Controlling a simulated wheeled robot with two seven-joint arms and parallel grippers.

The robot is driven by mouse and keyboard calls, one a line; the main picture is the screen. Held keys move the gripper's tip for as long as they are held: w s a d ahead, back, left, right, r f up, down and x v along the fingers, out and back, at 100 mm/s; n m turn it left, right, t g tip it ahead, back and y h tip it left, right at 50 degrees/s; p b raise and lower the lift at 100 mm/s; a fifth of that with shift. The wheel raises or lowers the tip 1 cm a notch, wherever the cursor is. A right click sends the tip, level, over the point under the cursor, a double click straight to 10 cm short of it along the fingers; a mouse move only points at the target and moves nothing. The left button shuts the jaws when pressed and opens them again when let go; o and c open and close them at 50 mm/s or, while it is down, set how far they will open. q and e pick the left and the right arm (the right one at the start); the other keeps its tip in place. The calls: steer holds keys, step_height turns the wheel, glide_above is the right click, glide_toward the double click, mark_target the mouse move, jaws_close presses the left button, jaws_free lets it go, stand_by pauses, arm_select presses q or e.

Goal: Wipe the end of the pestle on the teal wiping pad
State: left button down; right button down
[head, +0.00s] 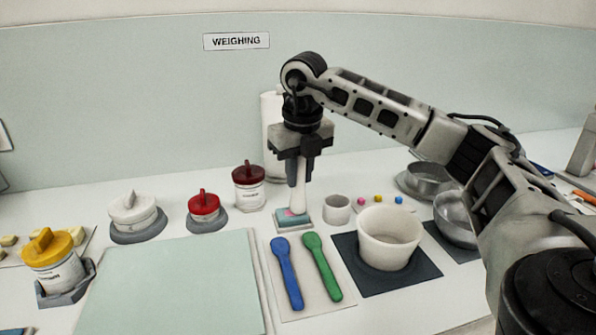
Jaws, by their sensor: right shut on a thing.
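My right gripper (300,172) points down and is shut on the white pestle (299,199), which hangs upright below it. The pestle's lower end is at the teal wiping pad (283,224), over a pinkish patch on it. It looks to be touching the pad, but I cannot be sure of the contact. The pad lies on the counter behind the spoons. The white mortar (390,238) stands on a dark square mat to the right of the pad. My left gripper is not in view.
A blue spoon (287,272) and a green spoon (322,266) lie on a tray in front of the pad. A small grey cup (337,209) stands close right of it. Red-lidded jars (204,205) stand left. Metal bowls (456,219) stand right. A pale green mat (172,285) is clear.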

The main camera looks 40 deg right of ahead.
steer(key=shift+s+d, duration=0.1)
steer(key=shift+p, duration=0.4)
stand_by(1.8)
steer(key=shift+r+p, duration=2.85)
steer(key=shift+r, duration=0.2)
steer(key=shift+f, duration=0.1)
